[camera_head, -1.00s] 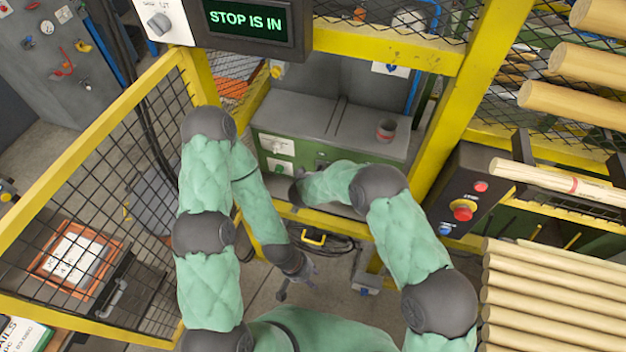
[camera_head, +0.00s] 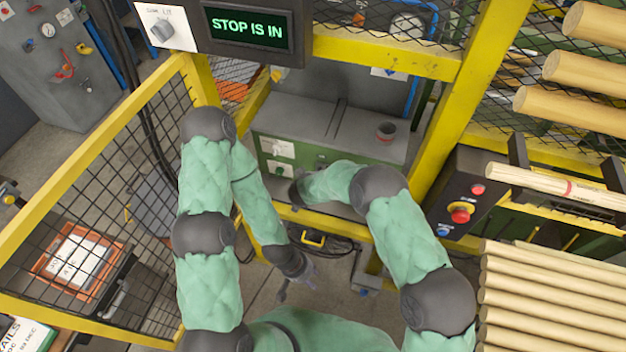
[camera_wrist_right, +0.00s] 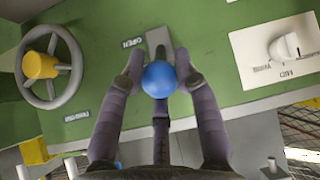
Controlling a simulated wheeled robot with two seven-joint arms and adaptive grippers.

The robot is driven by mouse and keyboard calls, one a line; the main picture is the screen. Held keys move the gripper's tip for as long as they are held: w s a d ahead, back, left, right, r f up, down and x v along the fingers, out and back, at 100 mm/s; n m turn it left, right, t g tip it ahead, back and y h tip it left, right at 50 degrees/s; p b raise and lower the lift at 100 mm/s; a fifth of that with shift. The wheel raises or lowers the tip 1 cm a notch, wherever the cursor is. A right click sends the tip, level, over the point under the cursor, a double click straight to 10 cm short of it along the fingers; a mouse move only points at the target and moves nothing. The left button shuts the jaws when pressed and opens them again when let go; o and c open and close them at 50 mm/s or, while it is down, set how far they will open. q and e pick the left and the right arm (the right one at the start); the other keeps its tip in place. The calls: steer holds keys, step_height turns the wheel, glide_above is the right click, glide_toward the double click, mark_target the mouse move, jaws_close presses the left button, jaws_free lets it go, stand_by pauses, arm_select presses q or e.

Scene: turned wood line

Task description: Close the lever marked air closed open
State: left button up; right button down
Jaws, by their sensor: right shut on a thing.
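A lever with a blue ball knob (camera_wrist_right: 159,79) and a short grey stem stands on a green panel in the right wrist view. A label reading OPEN is beside the stem; no other wording of its marking is readable. My right gripper (camera_wrist_right: 160,85) is shut on the blue knob, with fingers on both sides of it. In the head view the knob and my right gripper's fingers are hidden at the green machine front. My left gripper (camera_head: 297,278) hangs empty in front of the machine, its fingers apart.
In the right wrist view a grey handwheel (camera_wrist_right: 48,66) is left of the lever and a white plate with a rotary knob (camera_wrist_right: 284,48) is right. Yellow guard posts (camera_head: 455,130) frame the machine. A button box (camera_head: 470,195) and stacked wood (camera_head: 550,300) are at right.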

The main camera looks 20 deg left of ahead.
steer(key=c, duration=1.1)
jaws_free()
steer(key=shift+w+r, duration=0.25)
steer(key=shift+w, duration=0.1)
steer(key=shift+o, duration=1)
steer(key=shift+f, duration=0.2)
steer(key=shift+s, duration=0.1)
steer(key=shift+s, duration=0.15)
steer(key=v, duration=1.1)
steer(key=shift+r, duration=0.35)
steer(key=shift+s+f, duration=0.1)
steer(key=shift+s, duration=0.05)
